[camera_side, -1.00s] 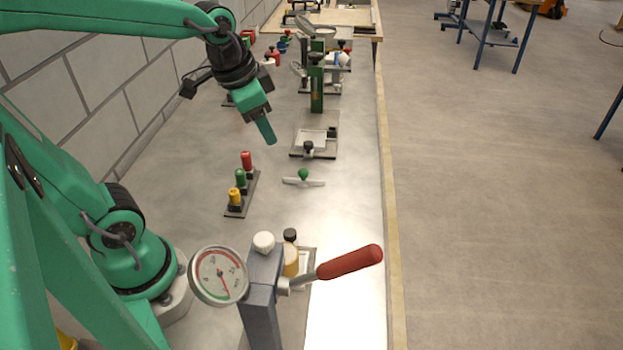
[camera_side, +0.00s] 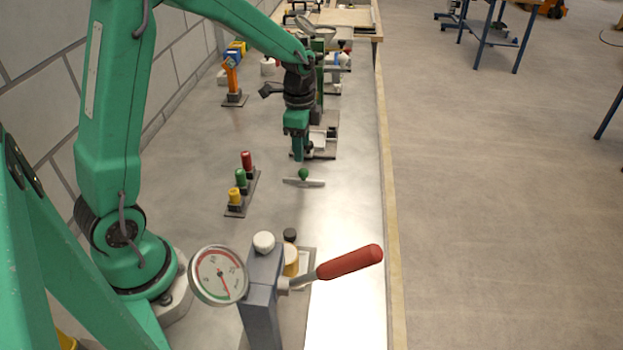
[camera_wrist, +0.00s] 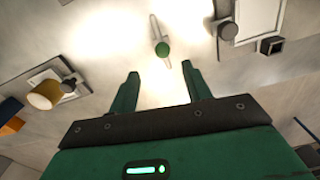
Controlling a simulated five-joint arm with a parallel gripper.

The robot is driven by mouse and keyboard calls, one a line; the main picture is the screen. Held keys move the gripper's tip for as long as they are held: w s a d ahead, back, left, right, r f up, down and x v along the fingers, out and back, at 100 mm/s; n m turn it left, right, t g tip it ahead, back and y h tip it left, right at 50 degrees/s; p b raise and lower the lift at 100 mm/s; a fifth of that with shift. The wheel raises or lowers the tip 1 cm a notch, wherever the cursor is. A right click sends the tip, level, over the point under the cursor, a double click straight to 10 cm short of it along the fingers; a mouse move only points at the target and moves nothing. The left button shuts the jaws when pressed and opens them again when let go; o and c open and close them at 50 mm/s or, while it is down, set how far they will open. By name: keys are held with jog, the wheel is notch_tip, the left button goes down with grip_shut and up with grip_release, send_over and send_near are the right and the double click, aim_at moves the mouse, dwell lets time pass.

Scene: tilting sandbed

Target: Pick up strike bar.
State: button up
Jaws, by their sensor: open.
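The strike bar (camera_side: 312,183) is a thin pale bar with a round green knob, lying flat on the grey bench. In the wrist view the strike bar (camera_wrist: 154,28) shows beyond the fingertips, roughly centred between them, with its green knob toward me. My gripper (camera_side: 298,158) points down just behind and above the bar in the side view. In the wrist view my gripper (camera_wrist: 160,68) has its two green fingers spread apart with nothing between them. The fingers do not touch the bar.
A rack with red, green and yellow pegs (camera_side: 231,210) stands left of the bar. A gauge (camera_side: 218,275) and a red-handled lever (camera_side: 349,262) stand in front. A green-posted fixture stands behind my gripper. The bench right of the bar is clear up to its edge.

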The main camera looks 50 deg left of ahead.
aim_at(303, 169)
jog(key=shift+w+a+f+m, duration=0.15)
jog(key=shift+w+f, duration=0.05)
jog(key=shift+f, duration=0.25)
jog(key=shift+w+a+f+m, duration=0.15)
jog(key=shift+w+f, duration=0.05)
jog(key=shift+f, duration=1.55)
jog(key=shift+f, duration=0.1)
jog(key=shift+s+d+f, duration=0.1)
jog(key=shift+d+f, duration=0.05)
jog(key=shift+f, duration=2.35)
jog(key=c, duration=1)
